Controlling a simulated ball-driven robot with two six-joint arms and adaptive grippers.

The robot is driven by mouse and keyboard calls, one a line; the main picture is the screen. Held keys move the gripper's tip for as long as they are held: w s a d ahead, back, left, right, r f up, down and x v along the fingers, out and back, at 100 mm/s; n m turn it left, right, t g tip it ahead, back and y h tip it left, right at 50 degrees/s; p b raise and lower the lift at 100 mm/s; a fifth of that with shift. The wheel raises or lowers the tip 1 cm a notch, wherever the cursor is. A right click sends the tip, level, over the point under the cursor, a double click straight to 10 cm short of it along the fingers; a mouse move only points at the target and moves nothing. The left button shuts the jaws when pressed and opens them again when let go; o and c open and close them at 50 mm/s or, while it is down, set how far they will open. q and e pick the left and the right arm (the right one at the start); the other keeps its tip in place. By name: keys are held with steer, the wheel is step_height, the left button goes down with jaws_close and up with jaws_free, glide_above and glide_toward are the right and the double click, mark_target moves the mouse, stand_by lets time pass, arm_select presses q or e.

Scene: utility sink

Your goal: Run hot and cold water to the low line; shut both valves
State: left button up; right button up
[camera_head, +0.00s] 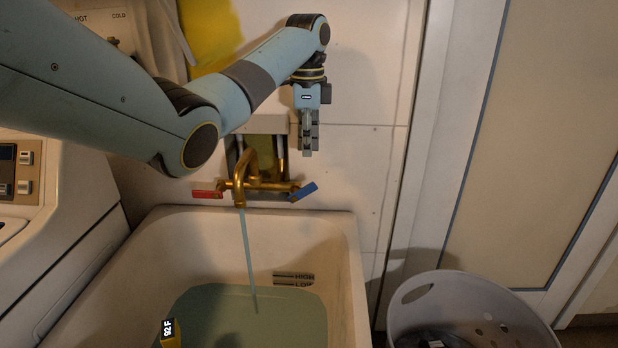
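The sink (340,225) holds grey-green water (235,315). The water's back edge lies close to the lower mark, LOW, on the level plate (294,278); the exact gap is hard to tell. The brass tap (241,170) runs a thin stream (249,260) into it. The red valve handle (207,194) points left, level. The blue valve handle (303,192) is slanted, its outer end up to the right. My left gripper (309,154) points down above the blue handle, apart from it, fingers together and empty. My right gripper is out of view.
A yellow thermometer (170,338) reading 92 F sits at the sink's lower left. A white machine (62,225) with knobs stands left. A perforated grey basket (468,298) stands right. A HOT/COLD label and yellow cloth (210,32) are behind my arm.

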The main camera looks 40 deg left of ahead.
mark_target(308, 186)
arm_select(q)
steer(key=shift+f, duration=0.45)
steer(key=f, duration=0.4)
steer(key=shift+s+d+f, duration=0.2)
steer(key=shift+s, duration=0.05)
step_height(308, 186, down, 4)
steer(key=shift+w+a+f, duration=0.1)
steer(key=shift+f, duration=0.45)
jaws_close()
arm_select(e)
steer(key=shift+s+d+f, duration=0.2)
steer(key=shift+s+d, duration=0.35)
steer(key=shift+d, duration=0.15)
